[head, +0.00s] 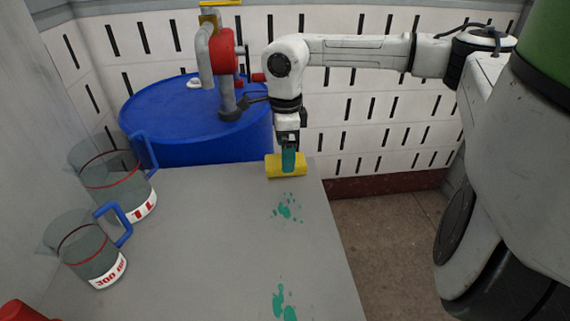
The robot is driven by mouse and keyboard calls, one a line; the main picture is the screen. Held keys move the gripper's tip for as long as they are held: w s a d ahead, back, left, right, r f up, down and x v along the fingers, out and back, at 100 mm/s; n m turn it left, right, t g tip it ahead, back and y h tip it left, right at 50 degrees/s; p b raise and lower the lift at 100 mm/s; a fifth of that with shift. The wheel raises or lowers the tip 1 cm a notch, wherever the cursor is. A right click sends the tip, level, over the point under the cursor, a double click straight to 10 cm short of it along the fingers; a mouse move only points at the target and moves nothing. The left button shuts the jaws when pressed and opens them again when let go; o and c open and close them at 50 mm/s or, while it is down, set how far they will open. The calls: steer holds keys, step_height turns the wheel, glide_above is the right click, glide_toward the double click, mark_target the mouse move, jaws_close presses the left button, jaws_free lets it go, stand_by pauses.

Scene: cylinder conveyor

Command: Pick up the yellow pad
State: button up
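The yellow pad (299,171) lies on the grey table top near its far right corner, long side running left to right. My gripper (289,160) points straight down at the middle of the pad. A teal finger overlaps the pad's upper middle and hides part of it. The second finger is hidden behind the first, so I cannot tell whether the fingers touch the pad or are shut on it.
Teal stains (286,211) mark the grey table (215,240). Two clear jugs, a larger one (105,175) and a smaller one (85,250), stand on the left. A blue drum (165,115) with a red hand pump (222,50) stands behind. The table's middle is clear.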

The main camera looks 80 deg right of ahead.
steer(key=shift+f, duration=1.25)
steer(key=shift+c, duration=0.4)
steer(key=c, duration=1)
